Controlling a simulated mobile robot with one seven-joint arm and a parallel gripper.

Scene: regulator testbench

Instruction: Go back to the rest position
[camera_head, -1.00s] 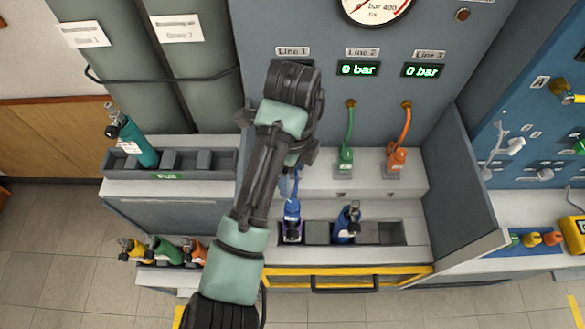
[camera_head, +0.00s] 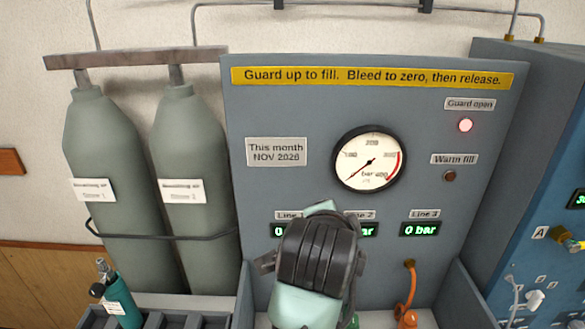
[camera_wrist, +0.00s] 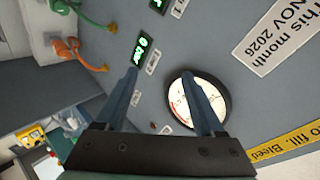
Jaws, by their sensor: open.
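My gripper (camera_wrist: 165,98) shows in the wrist view with its two fingers apart and nothing between them. It points at the grey testbench panel (camera_wrist: 190,45), with the round gauge (camera_wrist: 208,98) behind the fingers. In the head view my arm rises from the bottom edge and covers part of the Line 1 and Line 2 displays. The fingers are hidden there. The gauge also shows in the head view (camera_head: 370,158), its needle at the low end.
Two grey storage cylinders (camera_head: 105,190) stand at the left. A teal cylinder (camera_head: 122,303) sits in a rack (camera_head: 185,320) below them. An orange hose (camera_head: 411,285) hangs under the Line 3 display (camera_head: 420,229). A blue panel (camera_head: 545,170) stands at the right.

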